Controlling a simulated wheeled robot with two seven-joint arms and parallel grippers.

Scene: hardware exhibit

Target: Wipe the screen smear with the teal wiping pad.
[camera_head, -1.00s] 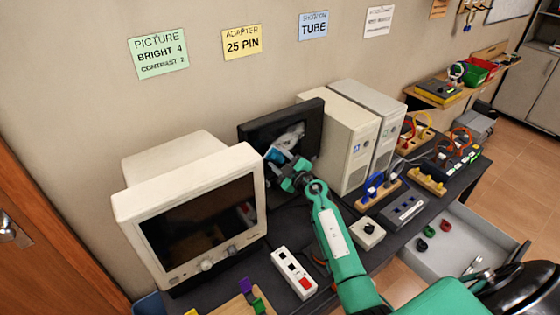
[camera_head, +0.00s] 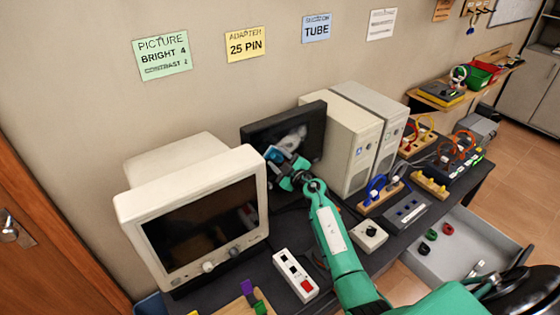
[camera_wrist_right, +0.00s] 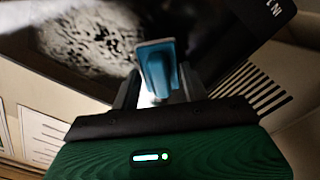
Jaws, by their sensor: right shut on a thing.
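The dark flat screen (camera_head: 313,150) stands between the cream monitor and the computer towers, with a whitish-grey smear (camera_head: 293,138) on its face. The speckled smear (camera_wrist_right: 85,40) fills the upper left of the right wrist view. My right gripper (camera_head: 288,172) is in front of the screen's lower left, shut on the teal wiping pad (camera_head: 273,154). The pad (camera_wrist_right: 157,65) shows between the fingers of the gripper (camera_wrist_right: 160,88) in the wrist view. It is at or very near the screen face, beside the smear's lower left; contact is unclear. My left gripper is not in view.
A cream monitor (camera_head: 190,150) stands close on the left and beige computer towers (camera_head: 345,130) on the right. A power strip (camera_head: 296,275) and a small knob box (camera_head: 369,235) lie on the dark desk near my right arm. An open drawer (camera_head: 455,255) is at right.

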